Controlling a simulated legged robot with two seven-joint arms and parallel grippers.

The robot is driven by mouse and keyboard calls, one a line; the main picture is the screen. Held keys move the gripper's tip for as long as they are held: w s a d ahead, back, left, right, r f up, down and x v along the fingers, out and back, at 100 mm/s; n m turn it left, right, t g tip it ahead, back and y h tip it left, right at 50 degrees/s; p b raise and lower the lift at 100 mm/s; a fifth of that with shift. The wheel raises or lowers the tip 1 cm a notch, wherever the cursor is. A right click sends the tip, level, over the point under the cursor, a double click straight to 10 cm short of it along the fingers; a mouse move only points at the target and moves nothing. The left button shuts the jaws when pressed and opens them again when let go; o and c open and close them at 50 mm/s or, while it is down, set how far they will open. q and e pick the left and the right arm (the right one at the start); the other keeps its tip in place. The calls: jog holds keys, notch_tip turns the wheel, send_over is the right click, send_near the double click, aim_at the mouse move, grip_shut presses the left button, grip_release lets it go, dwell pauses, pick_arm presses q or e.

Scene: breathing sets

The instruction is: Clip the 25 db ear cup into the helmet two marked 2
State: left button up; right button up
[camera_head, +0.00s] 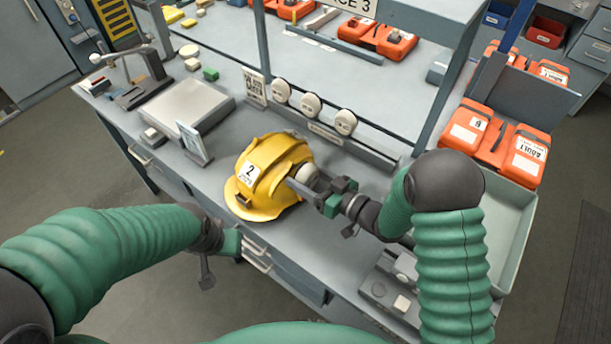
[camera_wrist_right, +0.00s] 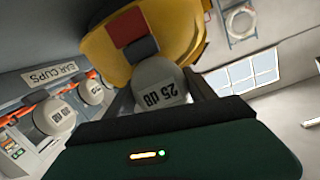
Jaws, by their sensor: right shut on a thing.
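The yellow helmet (camera_head: 268,177) marked 2 sits on the grey bench, its label facing the front left. My right gripper (camera_head: 305,178) is at the helmet's right side, shut on a pale ear cup (camera_head: 308,173). In the right wrist view the ear cup (camera_wrist_right: 160,84) reads 25 dB and lies between the fingers, right against the helmet's edge (camera_wrist_right: 185,30) in the picture. I cannot tell whether it is clipped in. My left gripper (camera_head: 232,243) hangs in front of the bench, away from the helmet; its fingers are not clear.
Several ear cups (camera_head: 311,104) hang on a rail behind the helmet, by an ear cups label. A flat scale-like box (camera_head: 192,104) and a small stand (camera_head: 195,143) are at the left. Orange cases (camera_head: 497,140) lie at the right. Bare bench shows in front of the helmet.

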aim_at(312, 182)
jog(key=shift+f, duration=0.15)
jog(key=o, duration=1.5)
jog(key=b+v, duration=0.1)
jog(key=v, duration=0.6)
jog(key=shift+s+d, duration=0.15)
jog(key=shift+d, duration=0.15)
jog(key=shift+a, duration=0.1)
